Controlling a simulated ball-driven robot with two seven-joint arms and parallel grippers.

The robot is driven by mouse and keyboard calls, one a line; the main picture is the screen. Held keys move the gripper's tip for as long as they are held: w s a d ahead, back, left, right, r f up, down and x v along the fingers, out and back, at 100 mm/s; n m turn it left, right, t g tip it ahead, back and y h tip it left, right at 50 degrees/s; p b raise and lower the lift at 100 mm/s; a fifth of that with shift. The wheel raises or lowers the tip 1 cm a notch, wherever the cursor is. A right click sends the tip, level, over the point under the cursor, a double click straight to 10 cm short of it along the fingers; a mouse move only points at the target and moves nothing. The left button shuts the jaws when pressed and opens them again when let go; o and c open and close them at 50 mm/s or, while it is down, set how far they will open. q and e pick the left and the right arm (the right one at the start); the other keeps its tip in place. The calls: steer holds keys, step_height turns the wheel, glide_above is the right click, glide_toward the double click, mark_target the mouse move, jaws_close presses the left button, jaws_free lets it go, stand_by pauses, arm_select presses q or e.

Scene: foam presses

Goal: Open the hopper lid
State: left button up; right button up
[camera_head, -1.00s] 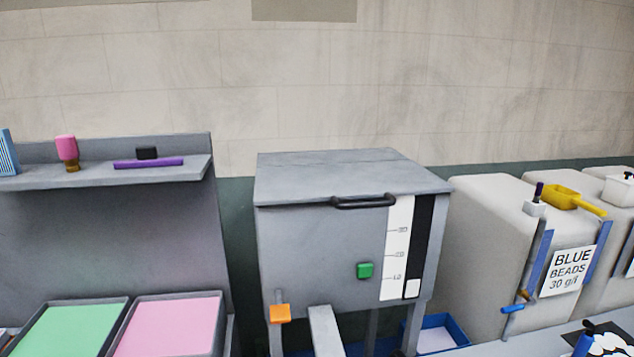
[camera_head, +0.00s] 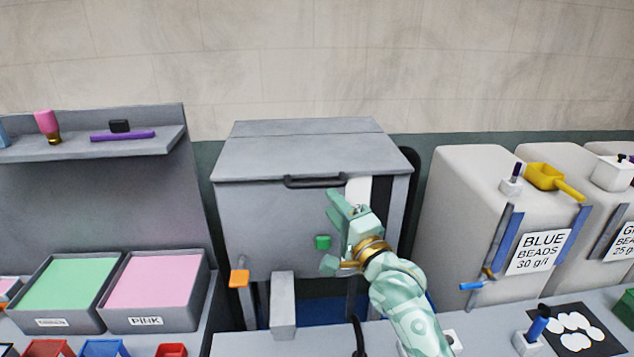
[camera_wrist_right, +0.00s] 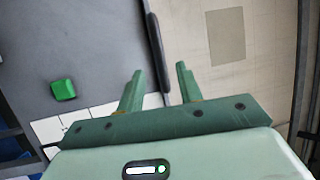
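The grey hopper (camera_head: 245,225) stands in the middle of the head view. Its flat grey lid (camera_head: 285,155) is closed, with a black bar handle (camera_head: 314,183) along the front edge. My right gripper (camera_head: 332,230) is in front of the hopper's right half, below and to the right of the handle. It is open and empty. In the right wrist view its two fingers (camera_wrist_right: 158,85) stand apart, and the handle (camera_wrist_right: 157,52) lies ahead of them, a little left of centre. I cannot see contact with the handle. My left gripper is not in view.
A green button (camera_head: 322,242) and an orange block (camera_head: 239,278) are on the hopper front. Pink (camera_head: 150,280) and green (camera_head: 65,285) trays stand at left. A blue beads bin (camera_head: 470,200) with a yellow scoop (camera_head: 553,179) stands at right.

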mark_target(318, 187)
steer(key=x, duration=0.8)
steer(key=shift+s, duration=0.1)
jaws_close()
